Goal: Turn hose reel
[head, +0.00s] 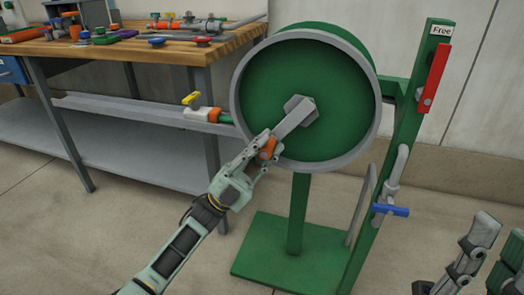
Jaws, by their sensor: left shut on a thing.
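The hose reel (310,90) is a large green drum with a grey rim on a green stand. A grey crank arm (295,118) runs from the hex hub at its middle down and left to an orange knob (267,148) near the drum's lower left rim. My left gripper (262,150) is shut on the orange knob, its fingers hiding part of it. My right gripper (478,248) is at the lower right corner, apart from the reel and only partly in view; its jaw state is unclear.
A red lever (434,78) sits on the green post under a "Free" label (442,31). A blue-handled valve (391,210) is lower on the post. A wooden-topped workbench (150,48) with fittings stands at left. A yellow-handled valve (195,105) sticks out beside the drum.

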